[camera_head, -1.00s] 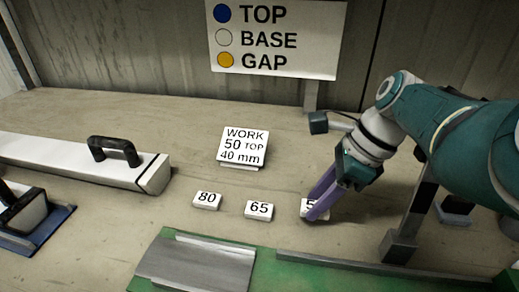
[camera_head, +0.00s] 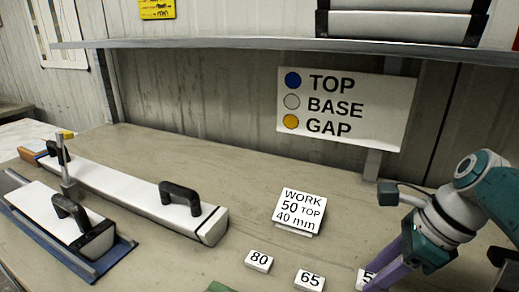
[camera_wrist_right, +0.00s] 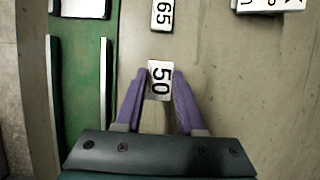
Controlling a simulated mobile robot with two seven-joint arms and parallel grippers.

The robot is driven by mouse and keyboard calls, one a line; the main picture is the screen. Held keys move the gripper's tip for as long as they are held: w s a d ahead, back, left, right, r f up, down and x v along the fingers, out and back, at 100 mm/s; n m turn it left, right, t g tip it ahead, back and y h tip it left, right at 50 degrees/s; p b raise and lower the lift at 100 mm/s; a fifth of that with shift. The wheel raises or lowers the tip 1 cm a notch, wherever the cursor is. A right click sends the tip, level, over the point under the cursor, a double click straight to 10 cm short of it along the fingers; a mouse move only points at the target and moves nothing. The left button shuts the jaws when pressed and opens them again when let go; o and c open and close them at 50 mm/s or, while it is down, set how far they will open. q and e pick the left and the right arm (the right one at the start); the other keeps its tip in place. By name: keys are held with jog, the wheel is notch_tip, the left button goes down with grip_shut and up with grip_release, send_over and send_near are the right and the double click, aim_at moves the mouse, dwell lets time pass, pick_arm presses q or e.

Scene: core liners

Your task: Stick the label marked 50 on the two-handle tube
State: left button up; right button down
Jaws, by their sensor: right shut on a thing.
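The label marked 50 is a small white block; in the right wrist view the label (camera_wrist_right: 159,88) sits between my purple fingertips. My right gripper (camera_wrist_right: 160,76) is shut on it, at the table surface. In the head view the label (camera_head: 365,278) is partly hidden by the fingers of my right gripper (camera_head: 384,277). The long white two-handle tube (camera_head: 125,191) lies at the left back, with a black handle (camera_head: 180,193) near its right end. Its far handle (camera_head: 56,148) is partly behind a grey post. My left gripper is not in view.
Labels 80 (camera_head: 259,261) and 65 (camera_head: 310,280) lie left of label 50. A card (camera_head: 299,210) reads WORK 50 TOP 40 mm. A sign (camera_head: 346,105) keys blue TOP, white BASE, yellow GAP. A shorter one-handled tube (camera_head: 45,215) lies on a blue tray (camera_head: 112,260).

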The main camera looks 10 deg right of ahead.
notch_tip(320, 180, down, 6)
jog(key=b, duration=0.5)
jog(key=shift+r, duration=0.2)
jog(key=p+v, duration=0.3)
jog(key=shift+a+r, duration=0.15)
jog(key=shift+r, duration=0.2)
jog(key=shift+s+d+r+p, duration=0.1)
jog(key=shift+d+r+p, duration=0.15)
jog(key=shift+r+p, duration=0.15)
jog(key=shift+f, duration=0.1)
